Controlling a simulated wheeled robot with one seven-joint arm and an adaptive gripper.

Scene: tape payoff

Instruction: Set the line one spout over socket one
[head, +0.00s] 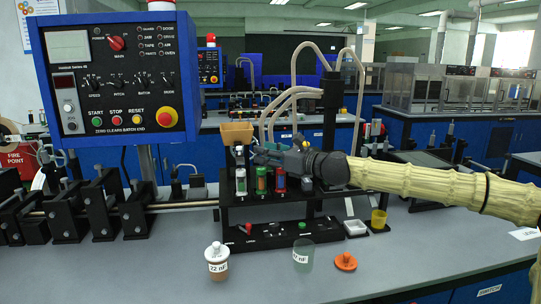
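My gripper (264,154) reaches in from the right, above the upper shelf of a black rack (265,211). Its teal fingers are small and partly dark; I cannot tell whether they are open or hold anything. Just below it stand upright vials: a pale one (240,182), a green one (261,181) and a red one (280,180). Several pale curved tubes (297,92) run from a black post (332,90) down behind my gripper. Their lower ends are hidden, so I cannot make out the line one spout or which socket is socket one.
A tan box (237,133) sits above the rack's left end. In front stand a white-capped jar (217,265), an open greenish jar (302,258) and an orange lid (345,261). The blue control panel (115,80) rises left. The front bench is mostly clear.

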